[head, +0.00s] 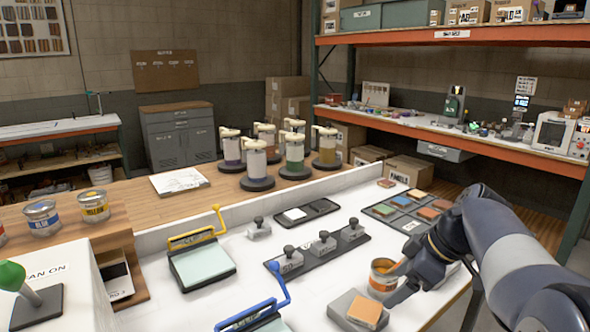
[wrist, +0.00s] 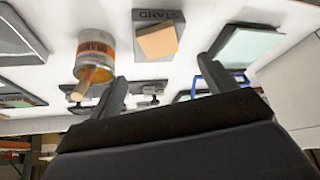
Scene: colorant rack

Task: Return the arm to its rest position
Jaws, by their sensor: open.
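My gripper (head: 396,285) is at the right of the white worktop, at the lower end of my arm. Its fingers also show in the wrist view (wrist: 165,78), spread apart with nothing between them. A can with an orange label (head: 380,276) stands just beside the fingers, partly hidden by them in the head view. In the wrist view the can (wrist: 97,48) is left of the left finger, with a wooden handle-like piece at it. A grey stand (head: 345,308) bears an orange-tan block (head: 365,310); the block also shows in the wrist view (wrist: 157,41).
A tray of coloured tiles (head: 411,208) lies behind the gripper. A grey strip with black-knobbed weights (head: 322,246) and blue-handled and yellow-handled presses (head: 202,262) are to the left. Dispensers (head: 257,165) stand beyond the white ledge. An orange-edged shelf (head: 450,138) stands at the back right.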

